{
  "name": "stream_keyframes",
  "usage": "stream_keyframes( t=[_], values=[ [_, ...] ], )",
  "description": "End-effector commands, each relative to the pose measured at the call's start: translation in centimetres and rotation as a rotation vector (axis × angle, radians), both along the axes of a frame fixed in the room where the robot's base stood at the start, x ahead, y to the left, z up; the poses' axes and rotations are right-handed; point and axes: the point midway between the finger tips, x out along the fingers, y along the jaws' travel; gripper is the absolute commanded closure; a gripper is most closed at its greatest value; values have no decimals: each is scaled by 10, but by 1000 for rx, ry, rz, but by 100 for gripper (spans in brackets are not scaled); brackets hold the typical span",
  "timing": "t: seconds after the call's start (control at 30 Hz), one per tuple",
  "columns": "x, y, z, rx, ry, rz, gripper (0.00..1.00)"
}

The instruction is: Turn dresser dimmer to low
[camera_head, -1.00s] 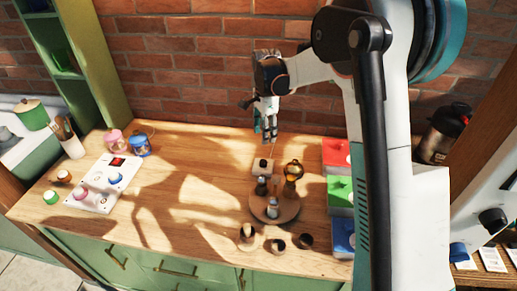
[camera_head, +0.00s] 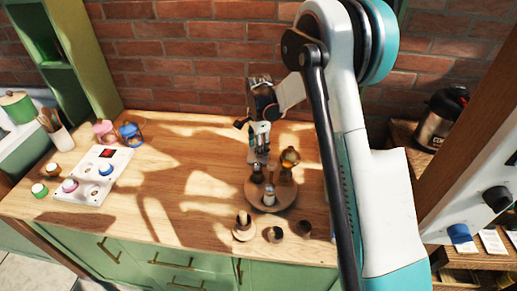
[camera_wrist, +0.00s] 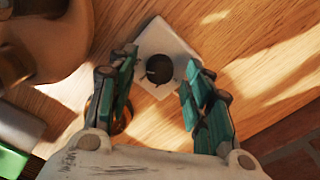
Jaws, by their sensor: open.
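The dimmer is a small white square plate with a dark round knob (camera_wrist: 159,69), lying on the wooden dresser top (camera_head: 180,215). A light pointer mark shows on the knob, at its left side in the wrist view. My gripper (camera_head: 261,140) is above the dimmer and points down, hiding most of it in the head view. In the wrist view my gripper (camera_wrist: 158,72) is open, with one finger on each side of the knob. Gaps show between fingers and knob; I cannot tell the exact height.
A round wooden tray (camera_head: 287,198) with bottles stands close in front of the dimmer. Small cups (camera_head: 274,234) stand before it. A white knob panel (camera_head: 93,190) sits at left, and another panel (camera_head: 473,205) stands at right. A brick wall (camera_head: 190,55) is behind.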

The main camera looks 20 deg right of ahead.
Motion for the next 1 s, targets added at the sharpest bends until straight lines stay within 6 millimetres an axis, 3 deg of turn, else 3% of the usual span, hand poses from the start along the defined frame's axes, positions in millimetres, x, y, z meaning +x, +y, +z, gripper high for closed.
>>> stream_keyframes(
  t=[0.4, 0.6, 1.0],
  values=[
    [0, 0, -7, 0, 0, 0, 56],
    [0, 0, -7, 0, 0, 0, 100],
    [0, 0, -7, 0, 0, 43, 100]
  ],
)
